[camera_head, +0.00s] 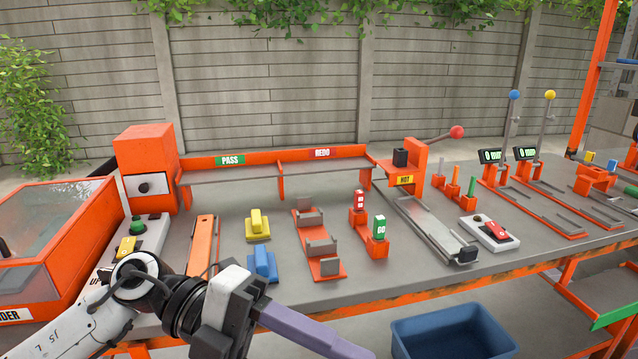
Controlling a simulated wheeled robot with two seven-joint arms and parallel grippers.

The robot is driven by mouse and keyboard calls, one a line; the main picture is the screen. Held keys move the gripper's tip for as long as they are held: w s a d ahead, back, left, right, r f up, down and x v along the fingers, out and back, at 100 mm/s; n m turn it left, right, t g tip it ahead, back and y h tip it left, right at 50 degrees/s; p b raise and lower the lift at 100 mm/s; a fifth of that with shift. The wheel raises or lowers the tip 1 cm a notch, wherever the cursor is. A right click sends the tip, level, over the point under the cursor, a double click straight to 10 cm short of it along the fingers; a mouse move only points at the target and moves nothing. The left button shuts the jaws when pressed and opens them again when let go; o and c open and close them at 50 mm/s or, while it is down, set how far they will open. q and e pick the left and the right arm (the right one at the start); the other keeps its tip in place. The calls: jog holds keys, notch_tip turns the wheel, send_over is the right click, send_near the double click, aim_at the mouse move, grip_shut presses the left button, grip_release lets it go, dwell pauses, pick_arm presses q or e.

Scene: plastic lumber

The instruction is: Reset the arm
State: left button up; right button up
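My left arm (75,325) comes in from the lower left, in front of the workbench. Its black and grey gripper (250,308) is low in the picture, near the bench's front edge and left of the blue bin. A long purple bar (312,331) sticks out of the gripper toward the lower right, and the gripper appears shut on it. The fingertips are hard to make out. The bar's far end is near the bottom edge of the picture. My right arm and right gripper are not in view.
The grey workbench (375,280) carries a yellow block (258,225), a blue block (262,264), orange fixtures (318,240) and a metal channel (432,230). An orange machine (40,240) stands at left. A blue bin (452,335) is below the bench's front edge.

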pick_arm(q)
jog(key=w+d+r+n+t+h, duration=0.1)
jog(key=w+r+n+t+h, duration=0.2)
jog(key=w+n+t+h, duration=0.45)
jog(key=w+a+f+n+t+y, duration=0.3)
jog(key=a+f+n+t+y, duration=0.15)
jog(key=f+n+t, duration=0.35)
jog(key=w+a+f+n+t+y, duration=0.25)
jog(key=f+n+t+y, duration=0.35)
jog(key=n, duration=0.5)
jog(key=s+a+f+n+g+y, duration=0.1)
jog(key=s+a+f+n+y, duration=0.25)
jog(key=f, duration=0.35)
jog(key=s+a+f+n+g+y, duration=0.1)
jog(key=s+a+f+n+y, duration=0.2)
jog(key=f, duration=0.5)
jog(key=s+a+f+n+g+y, duration=0.1)
jog(key=s+a+f+g, duration=0.1)
jog(key=s+f, duration=0.4)
jog(key=s+a+f+g+y+p, duration=0.1)
jog(key=s+a+f+g, duration=0.1)
jog(key=s+f, duration=0.4)
jog(key=shift+f+n+g, duration=0.2)
jog(key=shift+n+g, duration=0.2)
jog(key=shift+g, duration=0.45)
